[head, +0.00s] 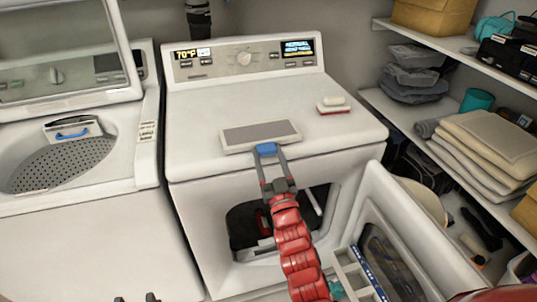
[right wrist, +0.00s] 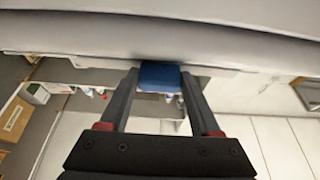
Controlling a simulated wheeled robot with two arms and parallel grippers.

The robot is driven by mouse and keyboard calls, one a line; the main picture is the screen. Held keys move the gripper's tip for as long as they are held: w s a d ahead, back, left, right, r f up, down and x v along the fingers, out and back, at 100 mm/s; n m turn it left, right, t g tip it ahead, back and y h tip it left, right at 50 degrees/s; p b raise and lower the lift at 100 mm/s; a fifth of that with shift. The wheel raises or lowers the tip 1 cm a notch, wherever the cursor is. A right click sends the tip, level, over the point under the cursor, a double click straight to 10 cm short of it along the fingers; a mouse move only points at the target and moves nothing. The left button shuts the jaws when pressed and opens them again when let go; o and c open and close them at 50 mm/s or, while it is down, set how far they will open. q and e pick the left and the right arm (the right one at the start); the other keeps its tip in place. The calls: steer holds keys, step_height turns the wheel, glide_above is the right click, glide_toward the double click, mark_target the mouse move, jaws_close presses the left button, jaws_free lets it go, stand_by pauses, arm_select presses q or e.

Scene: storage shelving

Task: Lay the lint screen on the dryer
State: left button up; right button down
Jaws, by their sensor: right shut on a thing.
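The lint screen (head: 258,133) is a flat grey mesh panel in a pale frame with a blue handle (head: 266,149). It is over the front part of the dryer's white top (head: 230,105), roughly level; I cannot tell whether it touches the top. My right gripper (head: 267,157) is shut on the blue handle at the dryer's front edge. In the right wrist view the blue handle (right wrist: 160,76) sits between the two fingers, with the screen's thin pale edge behind it. Small dark tips at the bottom edge of the head view may be my left gripper (head: 136,298); their state is unclear.
A brush with a red base (head: 334,105) lies on the dryer top, right of the screen. The dryer's door (head: 415,235) hangs open at the right. An open washer (head: 75,225) stands left. Shelves (head: 400,112) with folded towels (head: 490,145) line the right wall.

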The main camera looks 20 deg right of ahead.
stand_by(0.4)
jaws_free()
steer(key=shift+s+f, duration=0.35)
steer(key=shift+s, duration=0.05)
steer(key=b+v, duration=0.1)
steer(key=v, duration=1.5)
steer(key=shift+s+b, duration=0.25)
steer(key=shift+b, duration=0.15)
